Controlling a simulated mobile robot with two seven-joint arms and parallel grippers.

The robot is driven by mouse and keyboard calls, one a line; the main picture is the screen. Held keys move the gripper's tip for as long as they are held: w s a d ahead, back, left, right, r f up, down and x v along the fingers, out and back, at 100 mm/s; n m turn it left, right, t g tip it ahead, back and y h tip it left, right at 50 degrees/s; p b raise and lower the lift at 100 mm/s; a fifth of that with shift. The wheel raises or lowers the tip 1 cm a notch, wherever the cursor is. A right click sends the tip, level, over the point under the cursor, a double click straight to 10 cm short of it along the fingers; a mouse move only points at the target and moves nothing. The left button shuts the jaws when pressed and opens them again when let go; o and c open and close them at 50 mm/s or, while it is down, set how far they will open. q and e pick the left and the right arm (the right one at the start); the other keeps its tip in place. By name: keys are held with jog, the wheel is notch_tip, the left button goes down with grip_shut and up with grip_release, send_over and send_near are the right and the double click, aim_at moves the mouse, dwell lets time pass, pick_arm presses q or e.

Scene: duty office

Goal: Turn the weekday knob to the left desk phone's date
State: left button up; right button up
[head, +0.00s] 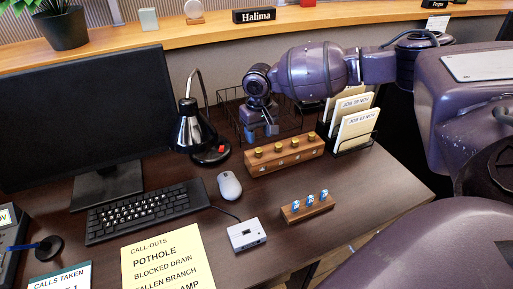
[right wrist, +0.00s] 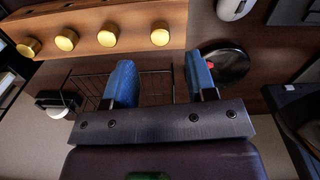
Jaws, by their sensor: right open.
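A wooden block (head: 268,163) with a row of several brass knobs stands on the desk right of the lamp. It also shows along the top of the right wrist view (right wrist: 205,20). I cannot read which knob is the weekday one or where any knob points. A desk phone (head: 12,238) is cut off by the left edge, and only "OV" of its display shows. My right gripper (head: 262,131) hangs just behind the block's left part. In the right wrist view my right gripper (right wrist: 162,80) is open and empty, its blue fingers apart from the knobs. My left gripper is out of view.
A desk lamp (head: 193,130) and a wire basket (head: 228,100) stand close to my right gripper. A card rack (head: 355,140) is right of the block. A mouse (head: 229,185), a grey box (head: 246,234) and a small wooden holder (head: 291,214) lie in front.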

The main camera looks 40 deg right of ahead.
aim_at(258, 149)
notch_tip(258, 149, down, 4)
jog(key=shift+f+b, duration=0.25)
jog(key=shift+b, duration=0.2)
jog(key=shift+f, duration=0.75)
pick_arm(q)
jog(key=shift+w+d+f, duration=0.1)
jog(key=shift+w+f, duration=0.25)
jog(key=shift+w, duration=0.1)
pick_arm(e)
jog(key=shift+c, duration=0.4)
